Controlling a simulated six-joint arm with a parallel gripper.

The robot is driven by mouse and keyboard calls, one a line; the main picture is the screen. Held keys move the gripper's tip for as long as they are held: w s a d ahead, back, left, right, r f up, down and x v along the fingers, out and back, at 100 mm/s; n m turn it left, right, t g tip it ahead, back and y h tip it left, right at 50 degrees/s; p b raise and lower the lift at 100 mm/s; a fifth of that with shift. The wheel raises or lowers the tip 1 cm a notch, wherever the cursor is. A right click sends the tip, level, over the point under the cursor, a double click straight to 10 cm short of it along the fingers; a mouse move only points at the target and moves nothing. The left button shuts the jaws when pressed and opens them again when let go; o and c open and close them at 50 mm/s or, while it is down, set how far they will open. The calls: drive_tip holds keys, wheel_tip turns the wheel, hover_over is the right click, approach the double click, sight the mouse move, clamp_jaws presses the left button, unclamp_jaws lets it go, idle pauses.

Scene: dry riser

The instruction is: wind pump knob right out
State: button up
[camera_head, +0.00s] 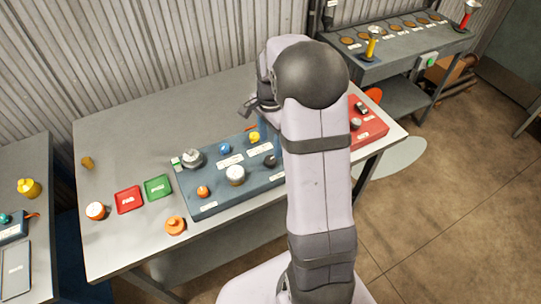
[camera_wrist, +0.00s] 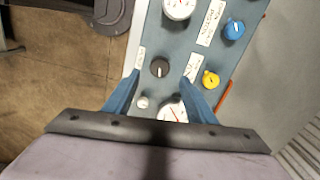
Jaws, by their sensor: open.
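A blue-grey panel (camera_head: 212,207) lies on the grey table and carries several knobs and dials. The labels are too small to read, so I cannot tell which knob is the pump knob. A black knob (camera_head: 270,161) is near the panel's right end; in the wrist view the black knob (camera_wrist: 159,68) appears between my blue fingers. My gripper (camera_wrist: 161,82) is open and empty, with its fingers apart over the panel. I cannot tell how far above the knob they are. A yellow knob (camera_wrist: 211,79) and a blue knob (camera_wrist: 233,29) are to the right in that view.
A round dial (camera_wrist: 172,110) is partly hidden behind my gripper. An orange knob (camera_head: 203,191) and a white dial (camera_head: 235,175) are further left on the panel. A red box (camera_head: 372,128) stands beyond my arm. Red (camera_head: 129,200) and green (camera_head: 158,187) trays lie left.

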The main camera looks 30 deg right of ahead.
sight(271, 159)
drive_tip(key=shift+s+f, duration=0.1)
drive_tip(key=shift+f+p, duration=1.3)
drive_tip(key=shift+f, duration=2.25)
drive_tip(key=c, duration=1)
